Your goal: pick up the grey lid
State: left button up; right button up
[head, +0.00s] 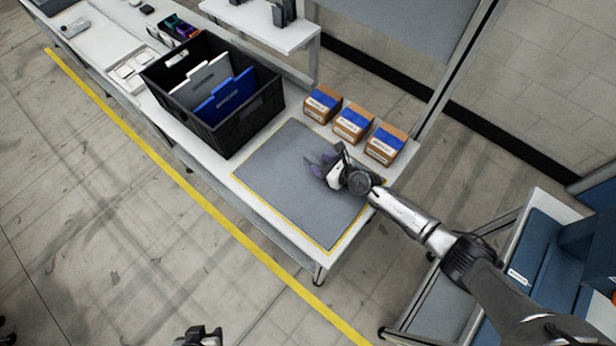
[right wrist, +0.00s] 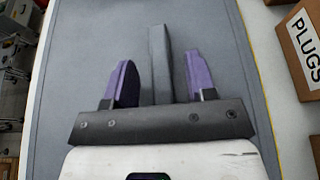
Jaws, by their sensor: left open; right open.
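My right gripper (head: 319,166) is open, its purple fingers low over the grey mat (head: 280,165); it also shows in the right wrist view. There, a narrow dark grey piece (right wrist: 159,62) shows between the two fingers, with a gap on each side. I cannot tell whether this is the grey lid seen edge-on. In the head view no separate lid stands out on the mat. A grey panel (head: 205,84) stands in the black crate (head: 233,132), next to blue panels (head: 232,95). My left gripper (head: 200,336) is open at the bottom edge, away from the table and partly cut off.
Several small brown boxes with blue tops (head: 352,122) stand along the mat's far side. A raised white shelf (head: 262,30) is behind the crate. A cart with blue bins (head: 540,250) stands at the right. Most of the mat is bare.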

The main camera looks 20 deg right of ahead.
jog(key=shift+w+a+f, duration=0.15)
jog(key=shift+w, duration=0.05)
grip_shut()
dwell(0.5)
